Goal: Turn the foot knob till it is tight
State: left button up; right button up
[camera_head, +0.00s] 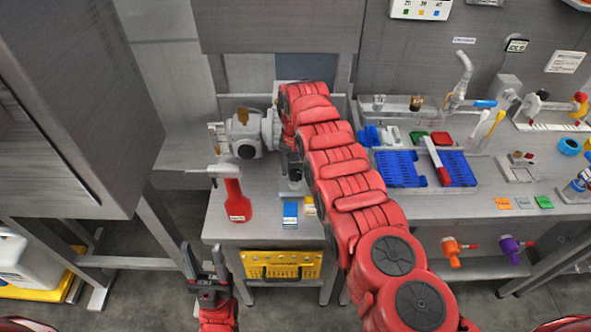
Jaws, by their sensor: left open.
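A grey machine with a round housing (246,135) stands on the left bench, partly covered by my right arm. I cannot pick out the foot knob; it may be hidden behind that arm. My right arm reaches up across the middle to the machine's right side, and its gripper is hidden behind the arm. My left gripper (206,262) points up in front of the left bench, below its front edge. Its fingers are apart, with nothing between them.
A red bottle-shaped item (236,201) and a blue card (290,215) stand near the left bench's front. A yellow panel (281,265) hangs below. Blue trays (400,169) lie on the right bench. A large grey cabinet (75,100) fills the left side.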

grip_shut()
jog(key=n+b, duration=0.1)
jog(key=n, duration=0.3)
jog(key=shift+f+b, duration=0.15)
jog(key=shift+b, duration=0.15)
jog(key=n+b, duration=0.4)
jog(key=n, duration=0.2)
jog(key=n+b, duration=0.1)
jog(key=n, duration=0.1)
jog(key=shift+n, duration=0.4)
jog(key=shift+n+b, duration=0.3)
jog(key=shift+n, duration=1.1)
